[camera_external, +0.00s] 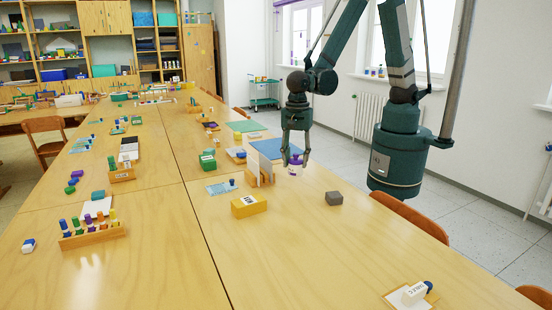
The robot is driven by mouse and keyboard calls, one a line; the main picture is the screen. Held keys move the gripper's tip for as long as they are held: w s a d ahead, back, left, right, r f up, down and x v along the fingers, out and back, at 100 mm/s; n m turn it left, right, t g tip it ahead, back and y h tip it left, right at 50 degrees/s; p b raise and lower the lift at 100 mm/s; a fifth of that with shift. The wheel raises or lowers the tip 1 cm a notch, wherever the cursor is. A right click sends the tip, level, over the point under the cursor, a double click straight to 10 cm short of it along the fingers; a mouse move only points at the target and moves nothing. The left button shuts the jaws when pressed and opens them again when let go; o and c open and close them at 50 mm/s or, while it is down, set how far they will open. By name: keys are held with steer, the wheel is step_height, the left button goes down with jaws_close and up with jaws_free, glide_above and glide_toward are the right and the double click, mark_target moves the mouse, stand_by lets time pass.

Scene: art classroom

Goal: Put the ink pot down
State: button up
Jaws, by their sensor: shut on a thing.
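My gripper (296,152) points down over the right part of the long wooden table. It is shut on a small ink pot (295,168), which looks purple with a pale band or label. The pot sits between the fingertips and looks upright. It appears to be slightly above the table (290,250), but I cannot tell for sure whether its base touches anything. The fingers hide part of the pot's sides.
Left of the pot stands a wooden holder (262,180) with a grey panel. A blue mat (265,149) is behind. The near middle of the table is clear.

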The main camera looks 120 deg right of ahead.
mark_target(296, 169)
steer(key=shift+f, duration=0.3)
steer(key=shift+f, duration=0.1)
steer(key=shift+f+b, duration=0.35)
steer(key=shift+f, duration=1.45)
steer(key=shift+f, duration=0.15)
steer(key=o, duration=1.1)
steer(key=shift+c, duration=0.2)
steer(key=shift+r, duration=0.2)
steer(key=shift+r+p, duration=1)
steer(key=shift+r, duration=4.95)
